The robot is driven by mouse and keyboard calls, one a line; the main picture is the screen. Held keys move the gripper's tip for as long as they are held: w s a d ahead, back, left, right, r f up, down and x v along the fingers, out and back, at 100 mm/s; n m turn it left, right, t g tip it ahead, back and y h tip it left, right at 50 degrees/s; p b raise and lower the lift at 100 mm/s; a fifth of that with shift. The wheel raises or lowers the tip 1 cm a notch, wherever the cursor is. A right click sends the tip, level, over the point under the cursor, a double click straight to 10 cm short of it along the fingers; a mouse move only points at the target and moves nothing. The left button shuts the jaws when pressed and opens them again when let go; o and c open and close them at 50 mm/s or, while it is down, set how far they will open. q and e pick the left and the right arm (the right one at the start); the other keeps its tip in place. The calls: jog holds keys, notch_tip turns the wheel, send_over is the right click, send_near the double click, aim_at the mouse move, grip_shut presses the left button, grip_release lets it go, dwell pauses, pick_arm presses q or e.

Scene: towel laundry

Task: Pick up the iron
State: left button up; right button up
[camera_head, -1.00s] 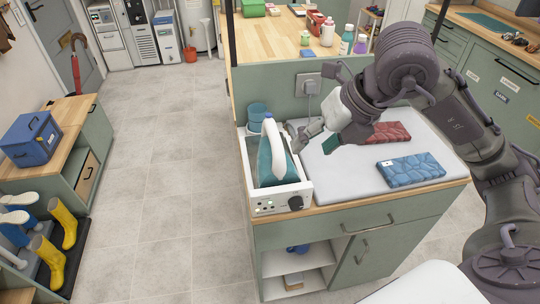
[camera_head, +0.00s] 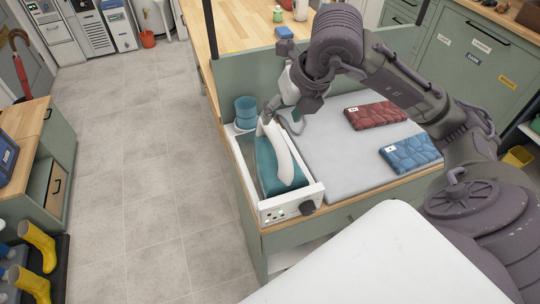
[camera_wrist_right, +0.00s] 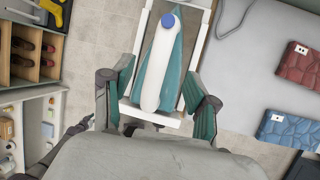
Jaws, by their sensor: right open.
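The iron (camera_head: 279,160) is teal with a white handle and sits in a white station (camera_head: 290,203) with a dark knob, at the counter's left end. It also shows in the right wrist view (camera_wrist_right: 160,60), with its white handle and blue cap in the middle. My right gripper (camera_head: 276,112) is at the far end of the iron in the head view. In the right wrist view its open fingers (camera_wrist_right: 160,105) are on either side of the iron, with nothing gripped. Whether a finger touches the iron is unclear. My left gripper is not in view.
A grey pad (camera_head: 335,150) right of the station bears a red folded towel (camera_head: 375,115) and a blue folded towel (camera_head: 411,153). A teal round container (camera_head: 246,112) stands behind the iron. Yellow boots (camera_head: 38,247) and a wooden cabinet (camera_head: 28,150) are at the left; the floor between is open.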

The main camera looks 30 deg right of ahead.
aim_at(274, 128)
jog(key=x, duration=0.2)
jog(key=shift+w+f, duration=0.15)
jog(key=shift+f, duration=0.1)
jog(key=shift+w+a+f, duration=0.1)
jog(key=shift+w+f, duration=0.15)
jog(key=shift+f, duration=0.05)
jog(key=shift+w+f+p, duration=0.15)
jog(key=shift+f+p, duration=0.1)
jog(key=shift+p, duration=0.05)
jog(key=x, duration=0.1)
jog(key=p+x, duration=0.1)
jog(key=x, duration=0.1)
jog(key=shift+s+f, duration=0.2)
jog(key=shift+f, duration=0.1)
jog(key=shift+w+f+p, duration=0.3)
jog(key=shift+f, duration=0.25)
jog(key=shift+c, duration=1)
grip_shut()
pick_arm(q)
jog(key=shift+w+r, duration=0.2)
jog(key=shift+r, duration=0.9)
pick_arm(e)
jog(key=shift+w+r, duration=0.1)
jog(key=shift+r, duration=0.05)
